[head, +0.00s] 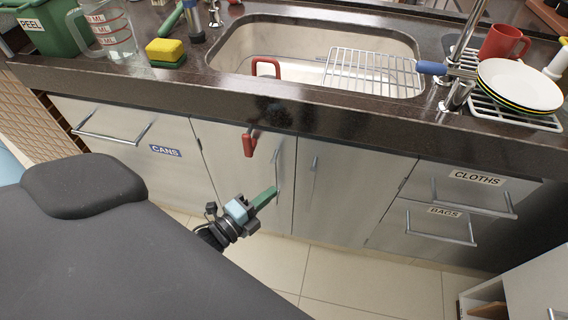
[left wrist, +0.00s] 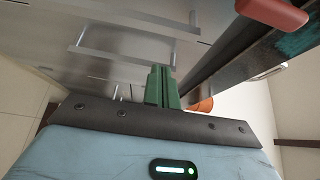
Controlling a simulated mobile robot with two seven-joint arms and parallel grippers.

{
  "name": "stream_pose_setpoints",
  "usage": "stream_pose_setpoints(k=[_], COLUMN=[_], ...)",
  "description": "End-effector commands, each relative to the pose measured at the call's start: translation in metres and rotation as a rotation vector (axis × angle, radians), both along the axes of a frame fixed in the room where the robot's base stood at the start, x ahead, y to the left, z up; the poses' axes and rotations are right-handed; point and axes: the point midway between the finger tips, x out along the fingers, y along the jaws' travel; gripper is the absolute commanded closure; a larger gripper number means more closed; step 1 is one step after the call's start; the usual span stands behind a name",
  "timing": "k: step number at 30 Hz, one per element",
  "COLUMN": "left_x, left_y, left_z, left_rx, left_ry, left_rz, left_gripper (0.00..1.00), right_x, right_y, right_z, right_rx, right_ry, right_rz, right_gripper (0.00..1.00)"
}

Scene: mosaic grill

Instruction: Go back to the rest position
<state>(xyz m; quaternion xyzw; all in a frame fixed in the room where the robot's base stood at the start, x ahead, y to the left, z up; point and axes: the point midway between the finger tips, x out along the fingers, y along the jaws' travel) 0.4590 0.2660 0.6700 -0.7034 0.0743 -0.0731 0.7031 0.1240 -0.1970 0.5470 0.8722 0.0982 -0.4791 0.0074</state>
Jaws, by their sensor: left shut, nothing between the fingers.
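My left gripper (head: 264,197) shows in the head view in front of the cabinet doors below the sink, beneath the red hook. Its green fingers are shut with nothing between them. In the left wrist view the closed green fingers (left wrist: 161,86) point towards steel cabinet fronts with bar handles (left wrist: 125,55). My right gripper is not in either view.
A dark counter (head: 330,112) runs across the back with a steel sink (head: 310,55) and wire rack (head: 370,70). A red hook (head: 249,143) hangs at its front edge. A sponge (head: 165,52), measuring jug (head: 110,30), red mug (head: 503,42) and plates (head: 520,84) stand on top. Floor tiles (head: 330,275) are clear.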

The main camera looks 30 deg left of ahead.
Motion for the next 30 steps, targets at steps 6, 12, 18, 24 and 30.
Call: stream_pose_setpoints(k=[6,12,18,24,30], left_x=[-0.021,-0.025,-0.025,-0.035,-0.105], left_y=[0.009,0.011,0.011,0.008,-0.012], left_z=[0.0,0.0,0.0,-0.009,-0.06], left_rx=[-0.001,-0.001,-0.001,-0.053,-0.405], left_ry=[0.0,-0.001,-0.001,0.048,0.367], left_rz=[0.0,-0.001,-0.001,0.007,0.101], left_gripper=[1.0,1.0,1.0,1.0,1.0], right_x=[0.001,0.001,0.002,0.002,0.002], right_y=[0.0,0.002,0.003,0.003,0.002], right_z=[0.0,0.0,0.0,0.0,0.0], right_rx=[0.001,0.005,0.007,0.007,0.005], right_ry=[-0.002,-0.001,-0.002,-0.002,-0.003], right_rz=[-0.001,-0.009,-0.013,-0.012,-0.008], right_gripper=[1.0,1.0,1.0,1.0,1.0])
